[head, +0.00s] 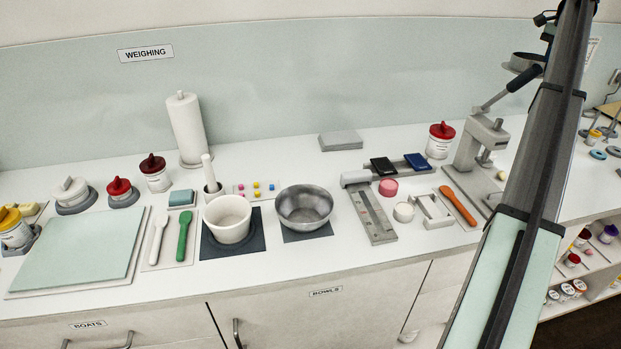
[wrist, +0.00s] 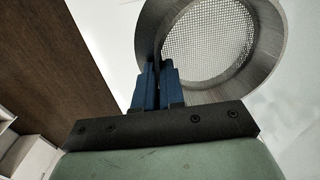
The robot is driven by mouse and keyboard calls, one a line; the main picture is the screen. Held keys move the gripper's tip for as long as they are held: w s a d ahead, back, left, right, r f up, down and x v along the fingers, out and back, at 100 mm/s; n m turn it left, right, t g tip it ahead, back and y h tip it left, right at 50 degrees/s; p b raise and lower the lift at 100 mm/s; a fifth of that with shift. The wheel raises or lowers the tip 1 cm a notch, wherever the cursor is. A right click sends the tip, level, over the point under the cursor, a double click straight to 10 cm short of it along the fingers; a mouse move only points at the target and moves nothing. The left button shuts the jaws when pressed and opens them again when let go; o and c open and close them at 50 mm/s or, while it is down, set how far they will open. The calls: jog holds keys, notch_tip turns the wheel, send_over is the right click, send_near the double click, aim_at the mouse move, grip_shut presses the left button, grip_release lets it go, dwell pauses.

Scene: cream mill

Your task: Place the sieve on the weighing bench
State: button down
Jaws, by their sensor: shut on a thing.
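The sieve (wrist: 208,45) is a grey round frame with a pale wire mesh. In the wrist view, my gripper's blue fingers (wrist: 158,85) are shut on its near left rim. A grey round rim (head: 525,62) at the upper right of the head view, behind the press's black handle, appears to be the same sieve. My gripper is small and partly hidden by my arm there. The weighing bench (head: 270,258) is the long white counter below the WEIGHING sign (head: 145,53). The held sieve is at the bench's right end, far from the sign.
A lever press (head: 480,150) stands close to the sieve.

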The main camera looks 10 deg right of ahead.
jog(key=w+a+f, duration=0.2)
jog(key=a+f, duration=0.3)
jog(key=a, duration=1.2)
jog(key=w+a+f, duration=0.3)
jog(key=a+f, duration=0.2)
jog(key=a, duration=1.2)
jog(key=w+a+f, duration=0.2)
jog(key=a+f, duration=0.3)
jog(key=a, duration=1.2)
jog(key=s+a+f, duration=0.2)
jog(key=a+f, duration=0.1)
jog(key=a, duration=0.6)
jog(key=s+a+f, duration=0.3)
jog(key=a, duration=0.5)
jog(key=shift+w+f, duration=0.1)
jog(key=shift+f, duration=4.85)
jog(key=shift+f, duration=0.1)
jog(key=c, duration=1.2)
grip_release()
jog(key=shift+c, duration=0.2)
notch_tip(320, 180, up, 12)
jog(key=shift+s, duration=0.35)
